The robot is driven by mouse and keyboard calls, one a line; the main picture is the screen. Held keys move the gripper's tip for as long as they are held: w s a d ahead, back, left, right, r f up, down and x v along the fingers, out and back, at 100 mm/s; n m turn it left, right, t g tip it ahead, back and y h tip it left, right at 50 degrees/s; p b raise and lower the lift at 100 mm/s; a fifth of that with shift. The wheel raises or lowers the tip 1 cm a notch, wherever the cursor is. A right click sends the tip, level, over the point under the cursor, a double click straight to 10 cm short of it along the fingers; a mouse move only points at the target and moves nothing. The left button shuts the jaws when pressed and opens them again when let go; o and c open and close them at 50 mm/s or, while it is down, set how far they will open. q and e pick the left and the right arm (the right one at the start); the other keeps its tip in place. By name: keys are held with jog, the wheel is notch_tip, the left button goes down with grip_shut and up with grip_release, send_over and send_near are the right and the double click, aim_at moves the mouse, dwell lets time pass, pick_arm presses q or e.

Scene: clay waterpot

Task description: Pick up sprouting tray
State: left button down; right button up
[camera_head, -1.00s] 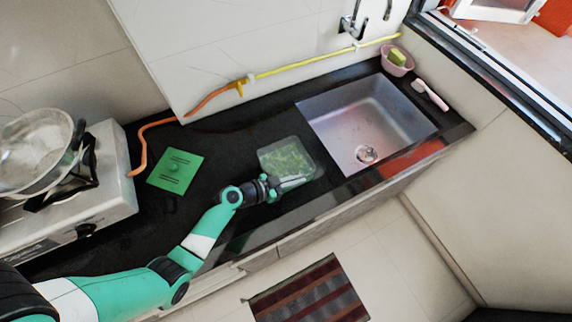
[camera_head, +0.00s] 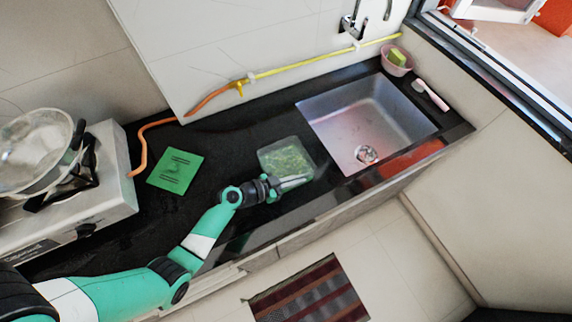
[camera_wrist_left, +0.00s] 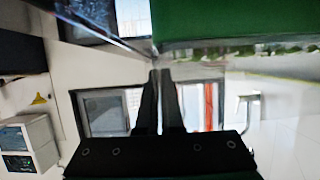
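The sprouting tray (camera_head: 285,157) is a clear, shallow box with green sprouts inside, on the black counter left of the sink in the head view. My left gripper (camera_head: 283,184) is at its near edge. In the left wrist view, the two dark fingers (camera_wrist_left: 160,78) are nearly together, with their tips at the tray's clear wall; they look shut on that wall. Part of the tray, green with a pale rim (camera_wrist_left: 240,58), fills the upper right there. I cannot tell whether the tray is clear of the counter. My right gripper is not in view.
The sink (camera_head: 368,118) is right of the tray. A flat green piece (camera_head: 175,171) lies to the left, next to the stove (camera_head: 112,180) with a glass-lidded pot (camera_head: 38,150). A hose (camera_head: 290,68) runs along the wall. The counter between the tray and green piece is bare.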

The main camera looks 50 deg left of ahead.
pick_arm(q)
jog(key=shift+r, duration=0.1)
jog(key=shift+r+p, duration=0.3)
jog(key=shift+r, duration=0.3)
jog(key=s+d+r+p, duration=0.6)
jog(key=s+d+r, duration=0.1)
jog(key=s+r, duration=0.4)
jog(key=shift+s+d+r, duration=0.15)
jog(key=shift+s+r, duration=0.2)
jog(key=shift+s, duration=0.1)
